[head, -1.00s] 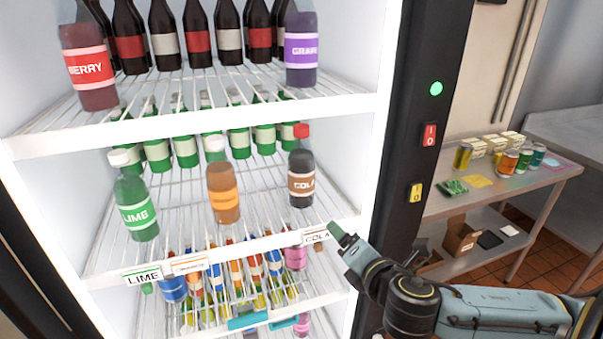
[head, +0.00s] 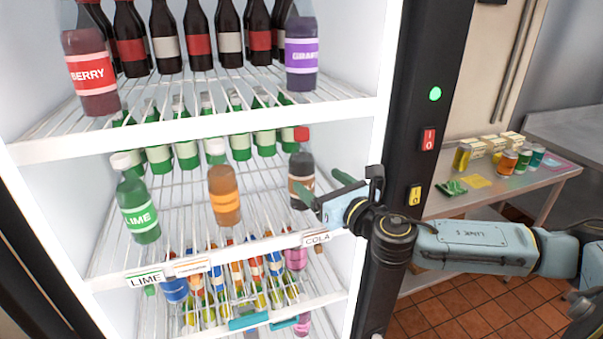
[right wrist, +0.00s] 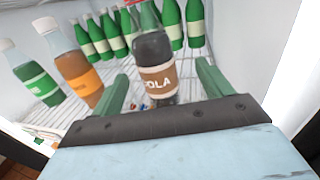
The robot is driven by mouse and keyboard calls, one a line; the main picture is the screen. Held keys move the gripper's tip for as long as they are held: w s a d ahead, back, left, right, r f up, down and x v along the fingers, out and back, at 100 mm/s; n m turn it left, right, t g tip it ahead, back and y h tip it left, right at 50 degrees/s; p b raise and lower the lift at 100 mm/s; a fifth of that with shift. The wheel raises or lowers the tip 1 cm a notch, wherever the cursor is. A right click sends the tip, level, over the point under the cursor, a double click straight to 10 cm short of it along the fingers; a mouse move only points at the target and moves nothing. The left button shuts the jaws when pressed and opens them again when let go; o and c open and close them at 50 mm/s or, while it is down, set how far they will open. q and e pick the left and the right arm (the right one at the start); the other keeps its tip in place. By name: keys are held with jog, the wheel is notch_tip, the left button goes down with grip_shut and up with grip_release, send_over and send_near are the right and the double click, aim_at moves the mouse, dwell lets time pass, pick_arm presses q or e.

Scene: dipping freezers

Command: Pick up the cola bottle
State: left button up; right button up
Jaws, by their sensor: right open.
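The cola bottle (head: 301,165), dark with a red cap and a brown label, stands upright on the middle fridge shelf at the right side. My right gripper (head: 322,184) is at the front of that shelf, its green fingers reaching toward the bottle and overlapping its label in the head view. In the right wrist view the cola bottle (right wrist: 156,70) stands ahead and between the two open fingers (right wrist: 162,92), with nothing gripped. My left gripper is not in view.
An orange bottle (head: 224,190) and a lime bottle (head: 137,205) stand left on the same shelf. Green bottles (head: 240,135) stand behind. The upper shelf's front edge (head: 200,128) runs above, and the black fridge frame (head: 412,130) is at right.

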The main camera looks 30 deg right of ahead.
aim_at(309, 174)
jog(key=shift+w, duration=1)
jog(key=w, duration=0.1)
jog(key=w+p, duration=0.1)
jog(key=w, duration=0.1)
jog(key=w+r+p, duration=0.1)
jog(key=shift+w+a, duration=0.3)
jog(key=shift+a, duration=0.1)
jog(key=shift+w+f, duration=0.1)
jog(key=shift+w, duration=0.15)
jog(key=shift+c, duration=0.2)
jog(key=c, duration=1.2)
jog(key=shift+c, duration=0.3)
jog(key=shift+r, duration=0.2)
